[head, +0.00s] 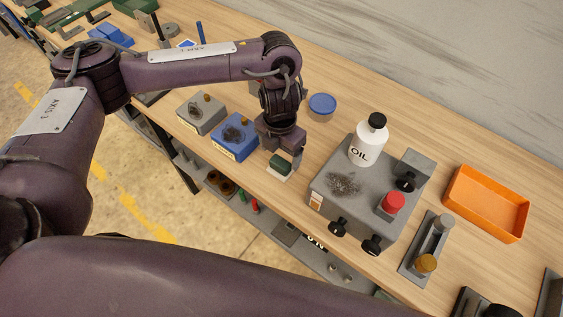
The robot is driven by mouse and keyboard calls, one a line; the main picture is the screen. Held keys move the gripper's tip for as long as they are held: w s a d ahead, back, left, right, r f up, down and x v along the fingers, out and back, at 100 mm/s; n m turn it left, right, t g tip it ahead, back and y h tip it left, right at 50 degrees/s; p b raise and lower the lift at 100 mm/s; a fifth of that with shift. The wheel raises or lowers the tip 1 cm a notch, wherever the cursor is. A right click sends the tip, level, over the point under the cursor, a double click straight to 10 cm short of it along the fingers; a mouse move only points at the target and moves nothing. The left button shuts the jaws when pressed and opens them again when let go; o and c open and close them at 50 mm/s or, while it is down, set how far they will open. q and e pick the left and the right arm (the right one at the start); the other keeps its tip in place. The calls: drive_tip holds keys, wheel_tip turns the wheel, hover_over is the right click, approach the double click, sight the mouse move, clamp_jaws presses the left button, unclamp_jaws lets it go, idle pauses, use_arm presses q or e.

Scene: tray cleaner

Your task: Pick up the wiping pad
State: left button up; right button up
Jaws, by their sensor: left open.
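The wiping pad (279,172), a small block with a dark green top and a pale lower part, is at the front edge of the wooden bench. My left gripper (281,155) points down right over it, with its jaws open and the fingers close around or just above the pad's top. I cannot tell whether they touch it. The gripper hides part of the pad. My right gripper is not in view.
To the right stands a grey box (325,178) with knobs, a dark smudge and a white oil bottle (364,150).

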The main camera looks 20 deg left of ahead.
sight(281, 161)
use_arm(q)
drive_tip(key=f, duration=0.2)
drive_tip(key=shift+s+d+f, duration=0.1)
drive_tip(key=shift+s+f, duration=0.1)
drive_tip(key=shift+f, duration=0.1)
drive_tip(key=shift+w+f, duration=0.15)
drive_tip(key=shift+f, duration=0.55)
drive_tip(key=shift+w+f, duration=0.1)
drive_tip(key=shift+f, duration=0.6)
drive_tip(key=c, duration=1.2)
drive_tip(key=shift+r, duration=0.45)
wheel_tip(281, 161, up, 19)
drive_tip(key=shift+r+p, duration=0.1)
drive_tip(key=shift+p, duration=0.45)
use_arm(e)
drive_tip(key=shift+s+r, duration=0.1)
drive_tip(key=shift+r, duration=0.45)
